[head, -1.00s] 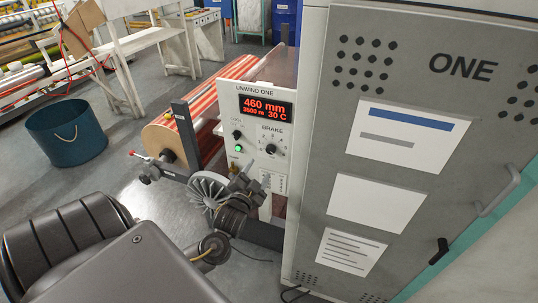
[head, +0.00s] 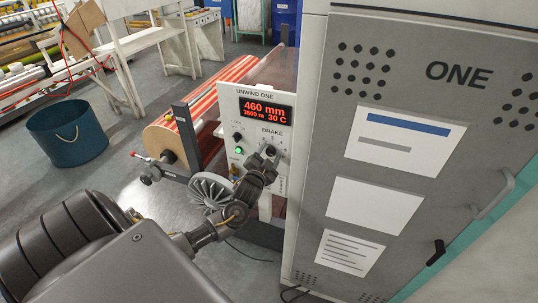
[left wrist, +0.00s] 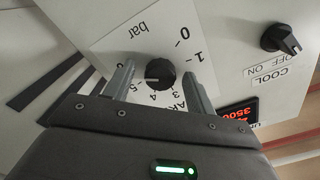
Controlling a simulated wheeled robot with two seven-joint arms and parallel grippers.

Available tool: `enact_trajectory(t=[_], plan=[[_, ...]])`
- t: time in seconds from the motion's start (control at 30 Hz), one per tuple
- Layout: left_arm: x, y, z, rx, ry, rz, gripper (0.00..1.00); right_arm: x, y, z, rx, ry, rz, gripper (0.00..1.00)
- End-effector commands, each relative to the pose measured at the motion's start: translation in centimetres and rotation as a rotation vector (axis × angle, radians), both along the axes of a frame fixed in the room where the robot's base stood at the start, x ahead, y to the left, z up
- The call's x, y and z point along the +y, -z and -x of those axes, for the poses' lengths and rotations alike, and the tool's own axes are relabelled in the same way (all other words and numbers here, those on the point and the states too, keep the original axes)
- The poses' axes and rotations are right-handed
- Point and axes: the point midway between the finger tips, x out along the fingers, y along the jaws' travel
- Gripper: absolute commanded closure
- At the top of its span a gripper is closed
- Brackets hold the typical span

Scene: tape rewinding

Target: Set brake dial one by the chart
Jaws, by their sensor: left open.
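The brake dial (head: 271,150) is a dark round knob on the white UNWIND ONE panel (head: 230,96). In the left wrist view the knob (left wrist: 160,74) shows a pale mark pointing left, near the 5 side of its bar scale. My left gripper (head: 262,165) is at the dial. In the left wrist view its open fingers (left wrist: 160,66) stand on either side of the knob; I cannot tell whether they touch it. The red display (head: 265,110) reads 460 mm, 3500 m, 30 C. My right gripper is out of view. No chart is readable.
The grey cabinet ONE (head: 400,60) stands right of the panel, with several sheets and a handle (head: 494,197). A COOL switch (left wrist: 281,38) sits beside the dial. A striped roll (head: 205,100) and a spoked handwheel (head: 210,190) are left. A blue bin (head: 66,133) stands on the floor.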

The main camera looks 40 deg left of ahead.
Motion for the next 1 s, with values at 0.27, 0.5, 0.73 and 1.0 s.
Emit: enact_trajectory(t=[0.27, 0.5, 0.73, 1.0], plan=[[-0.01, -0.01, 0.02, 0.0, 0.0, 0.0, 0.59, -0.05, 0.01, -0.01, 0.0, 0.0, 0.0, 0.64], [-0.03, 0.0, 0.03, 0.0, 0.0, 0.0, 0.88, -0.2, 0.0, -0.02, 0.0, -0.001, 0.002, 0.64], [-0.06, 0.02, 0.03, -0.008, 0.0, 0.024, 0.88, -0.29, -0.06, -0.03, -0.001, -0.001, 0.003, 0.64], [-0.02, -0.04, 0.02, -0.055, -0.002, 0.157, 0.88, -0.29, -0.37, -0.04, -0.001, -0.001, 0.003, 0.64]])
